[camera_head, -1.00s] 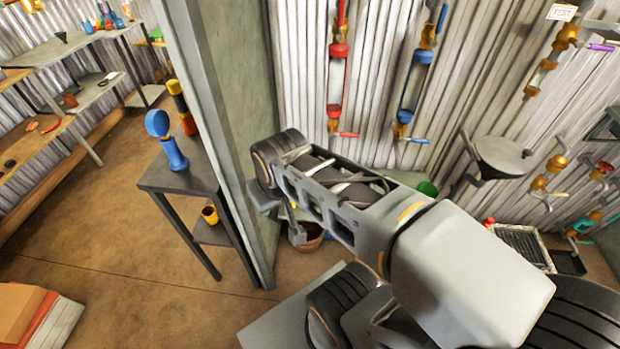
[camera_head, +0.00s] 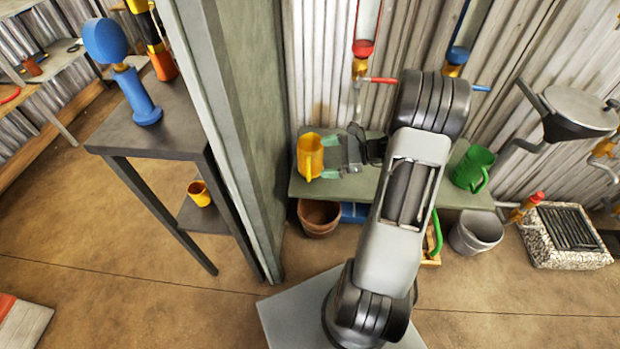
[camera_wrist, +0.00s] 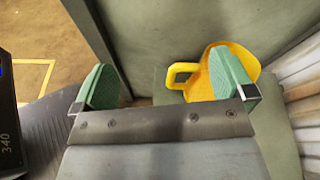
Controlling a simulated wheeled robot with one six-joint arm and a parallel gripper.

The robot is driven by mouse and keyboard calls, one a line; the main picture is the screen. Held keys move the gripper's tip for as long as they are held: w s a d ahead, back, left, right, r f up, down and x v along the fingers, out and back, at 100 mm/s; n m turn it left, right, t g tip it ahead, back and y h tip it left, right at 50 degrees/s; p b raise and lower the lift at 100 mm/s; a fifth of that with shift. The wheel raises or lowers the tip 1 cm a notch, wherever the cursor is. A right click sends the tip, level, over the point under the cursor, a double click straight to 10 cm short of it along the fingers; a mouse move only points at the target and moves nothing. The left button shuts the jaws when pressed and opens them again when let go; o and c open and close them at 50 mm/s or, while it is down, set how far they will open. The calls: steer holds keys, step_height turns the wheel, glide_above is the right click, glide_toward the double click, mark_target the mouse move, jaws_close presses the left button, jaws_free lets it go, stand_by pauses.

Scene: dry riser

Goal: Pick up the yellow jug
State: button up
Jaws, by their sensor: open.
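The yellow jug (camera_head: 311,155) stands on the left end of a green-grey bench (camera_head: 350,187), close to the partition wall. My gripper (camera_head: 330,158) is open and empty, just to the right of the jug in the head view. In the wrist view the jug (camera_wrist: 242,62) shows beyond the right green finger, which hides part of its body. Its handle (camera_wrist: 180,72) lies in the gap between my fingers (camera_wrist: 165,85), nearer the right one. I cannot tell whether a finger touches the jug.
A green jug (camera_head: 473,167) stands at the bench's right end. The partition wall (camera_head: 228,120) rises close left of the yellow jug. A red-handled valve pipe (camera_head: 362,60) hangs above. A terracotta pot (camera_head: 319,217) and grey bucket (camera_head: 475,232) are below.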

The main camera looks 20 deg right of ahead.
mark_target(322, 158)
steer(key=d+f+m+t+b, duration=0.1)
steer(key=d+f+m+t, duration=0.1)
steer(key=d+f, duration=0.1)
steer(key=d+f+m+t+h+b, duration=0.1)
steer(key=d+f+m+t, duration=0.1)
steer(key=f, duration=0.2)
steer(key=w+d+f+m+t+b, duration=0.1)
steer(key=d+f+m+t+b, duration=0.1)
steer(key=d+f, duration=0.1)
steer(key=shift+d+f+m, duration=0.25)
steer(key=shift+d+m, duration=0.05)
steer(key=shift+d, duration=0.05)
steer(key=shift+w+f+t, duration=0.25)
steer(key=shift+f+t, duration=0.05)
steer(key=shift+m+h, duration=0.3)
steer(key=shift+h, duration=0.1)
steer(key=b+x, duration=0.1)
steer(key=x, duration=0.6)
steer(key=shift+w+b, duration=0.3)
steer(key=b+x, duration=0.1)
steer(key=x, duration=0.3)
steer(key=shift+w+a+f+b, duration=0.15)
steer(key=shift+w+b, duration=0.1)
steer(key=shift+b, duration=0.15)
steer(key=shift+w+a, duration=0.25)
steer(key=shift+w, duration=0.1)
steer(key=shift+c, duration=0.3)
steer(key=c, duration=0.8)
